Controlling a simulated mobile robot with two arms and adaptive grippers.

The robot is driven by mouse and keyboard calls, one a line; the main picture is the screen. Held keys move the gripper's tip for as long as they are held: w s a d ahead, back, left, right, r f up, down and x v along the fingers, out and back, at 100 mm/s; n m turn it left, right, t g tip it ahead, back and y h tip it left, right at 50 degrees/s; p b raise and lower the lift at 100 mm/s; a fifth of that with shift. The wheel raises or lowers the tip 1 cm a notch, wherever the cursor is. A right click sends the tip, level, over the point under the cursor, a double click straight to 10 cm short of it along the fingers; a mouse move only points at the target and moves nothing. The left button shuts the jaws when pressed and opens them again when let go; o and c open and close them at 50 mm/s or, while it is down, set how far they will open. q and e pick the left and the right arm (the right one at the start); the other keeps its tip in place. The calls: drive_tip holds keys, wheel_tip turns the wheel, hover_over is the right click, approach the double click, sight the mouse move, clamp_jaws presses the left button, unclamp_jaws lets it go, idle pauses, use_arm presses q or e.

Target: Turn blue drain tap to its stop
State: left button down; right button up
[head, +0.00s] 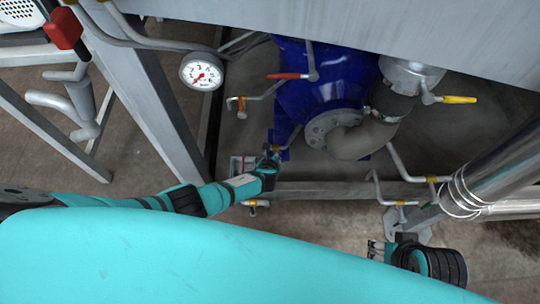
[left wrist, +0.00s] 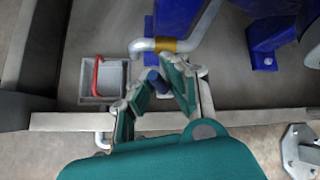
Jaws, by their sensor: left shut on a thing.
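The blue drain tap (left wrist: 157,82) shows in the left wrist view as a small blue handle below a pale bent pipe (left wrist: 165,46) with a yellow band. My left gripper (left wrist: 156,96) has its fingers on either side of the handle and is shut on it. The fingers hide part of the handle. In the head view my left gripper (head: 271,161) is low beside the blue pump body (head: 320,85), and the tap itself is hard to make out there. My right gripper (head: 374,250) is at the lower right, away from the tap; its finger gap is unclear.
A red lever (head: 286,76) and a yellow lever (head: 460,99) sit on pipes above. A pressure gauge (head: 202,72) hangs by a grey post (head: 150,95). A grey box with a red handle (left wrist: 97,76) stands left of the tap. A frame rail (left wrist: 250,117) runs in front.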

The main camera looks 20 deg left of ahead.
use_arm(q)
drive_tip(key=shift+s+d+f+m+g+y+b, duration=0.1)
drive_tip(key=shift+d+m+g+y+b, duration=0.2)
drive_tip(key=shift+y, duration=0.55)
drive_tip(key=shift+d+f+m+g+y+b, duration=0.1)
drive_tip(key=shift+d+m+g+y, duration=0.15)
drive_tip(key=shift+m+y, duration=0.45)
drive_tip(key=c, duration=1.3)
unclamp_jaws()
drive_tip(key=shift+r, duration=0.15)
drive_tip(key=shift+c, duration=0.2)
drive_tip(key=shift+d+r, duration=0.1)
drive_tip(key=shift+d, duration=0.05)
drive_tip(key=v, duration=1.1)
drive_tip(key=shift+s+r, duration=0.2)
drive_tip(key=shift+r, duration=0.1)
